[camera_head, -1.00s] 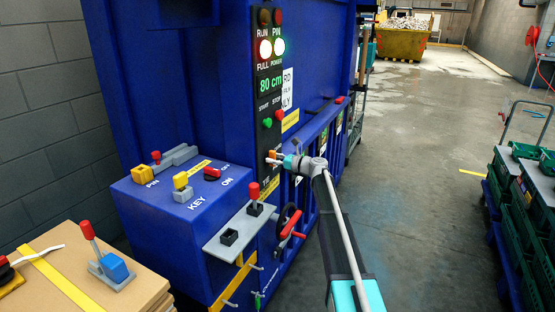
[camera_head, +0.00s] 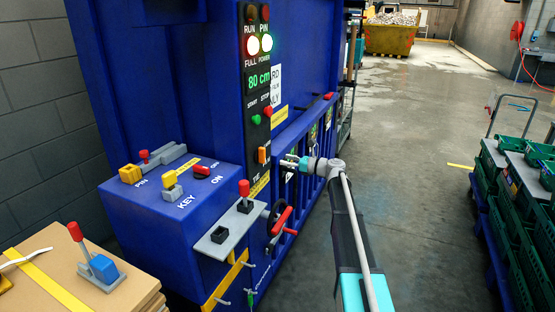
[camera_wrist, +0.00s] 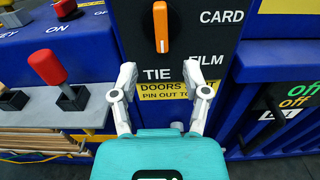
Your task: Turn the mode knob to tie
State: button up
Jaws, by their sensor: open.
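The mode knob (camera_head: 264,154) is an orange bar on the black control panel of the blue machine. In the wrist view the knob (camera_wrist: 161,27) stands upright, its long axis vertical. The TIE label (camera_wrist: 158,75) is below it, FILM is lower right and CARD is upper right.
A red-topped lever (camera_head: 244,190) on a grey plate and a red-handled wheel (camera_head: 281,220) are close below the panel. Start and stop buttons (camera_head: 262,115) are above the knob. Green crates (camera_head: 505,180) stand at right. The floor between is clear.

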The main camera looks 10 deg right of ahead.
jog(key=shift+v, duration=0.85)
jog(key=s+a+f+n+g+h+p, duration=0.2)
jog(key=s+a+f+n+g+h, duration=0.25)
jog(key=s, duration=0.45)
jog(key=s+a+f+n+g+h+p, duration=0.1)
jog(key=s+a+f+n+g, duration=0.1)
jog(key=s+a+f+n, duration=0.4)
jog(key=s+d+n+g+h+p, duration=0.1)
jog(key=s+n+g+h, duration=0.1)
jog(key=s+n+h, duration=0.2)
jog(key=s+d+f+n+g+h+p, duration=0.1)
jog(key=s+n+h, duration=0.4)
jog(key=s+n, duration=0.6)
jog(key=s+g+p, duration=0.1)
jog(key=s, duration=0.7)
jog(key=shift+s+d+f, duration=0.25)
jog(key=shift+s+d, duration=0.1)
